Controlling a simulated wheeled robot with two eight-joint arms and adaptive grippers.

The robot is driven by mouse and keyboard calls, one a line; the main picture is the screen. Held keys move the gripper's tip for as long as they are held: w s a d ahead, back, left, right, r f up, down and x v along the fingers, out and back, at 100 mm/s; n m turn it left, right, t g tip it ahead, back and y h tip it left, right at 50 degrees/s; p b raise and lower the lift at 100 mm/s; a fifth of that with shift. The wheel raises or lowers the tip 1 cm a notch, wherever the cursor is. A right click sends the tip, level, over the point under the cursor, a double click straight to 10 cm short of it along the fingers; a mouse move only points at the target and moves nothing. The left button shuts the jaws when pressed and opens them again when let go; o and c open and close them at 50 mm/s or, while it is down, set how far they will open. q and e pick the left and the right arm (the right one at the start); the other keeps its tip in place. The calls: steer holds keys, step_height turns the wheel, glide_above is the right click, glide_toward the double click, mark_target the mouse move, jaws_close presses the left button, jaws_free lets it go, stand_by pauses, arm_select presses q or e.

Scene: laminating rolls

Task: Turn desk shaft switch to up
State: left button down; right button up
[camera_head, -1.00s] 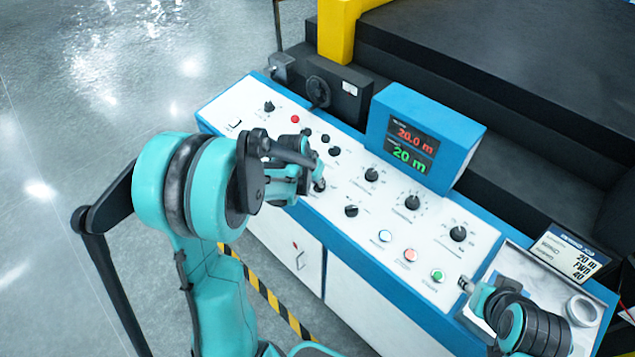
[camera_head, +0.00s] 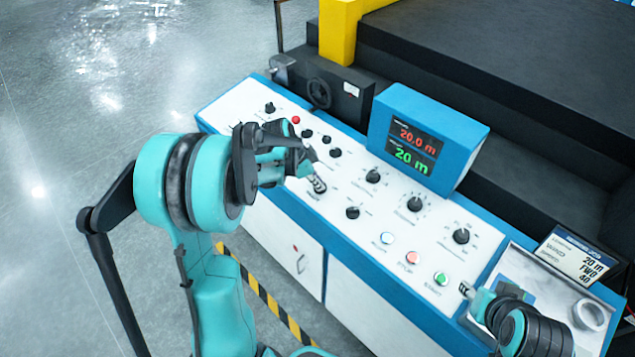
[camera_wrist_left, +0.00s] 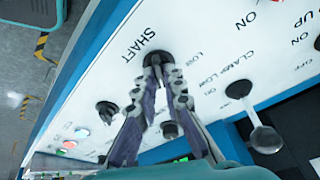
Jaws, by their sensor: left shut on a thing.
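The desk shaft switch (camera_wrist_left: 157,58) is a small black knob on the white panel, beside the printed word SHAFT in the left wrist view. The fingertips of my left gripper (camera_wrist_left: 163,68) are closed around it and hide part of it. In the head view my left gripper (camera_head: 318,184) reaches down to the panel's middle and covers most of the switch. Which way the switch points is hard to tell. My right gripper (camera_head: 466,289) hangs over the right end of the desk, away from the switch; its fingers are too small to judge.
Other knobs (camera_head: 353,212) and lit buttons (camera_head: 387,238) cover the panel (camera_head: 330,230). A blue display box (camera_head: 461,150) rises behind it, reading 20.0 m and 20 m.

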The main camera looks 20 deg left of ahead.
arm_select(q)
steer(key=shift+m+h, duration=0.3)
steer(key=shift+m, duration=0.9)
steer(key=shift+g, duration=0.3)
steer(key=c, duration=1.6)
jaws_free()
steer(key=v, duration=1.2)
steer(key=shift+d, duration=0.1)
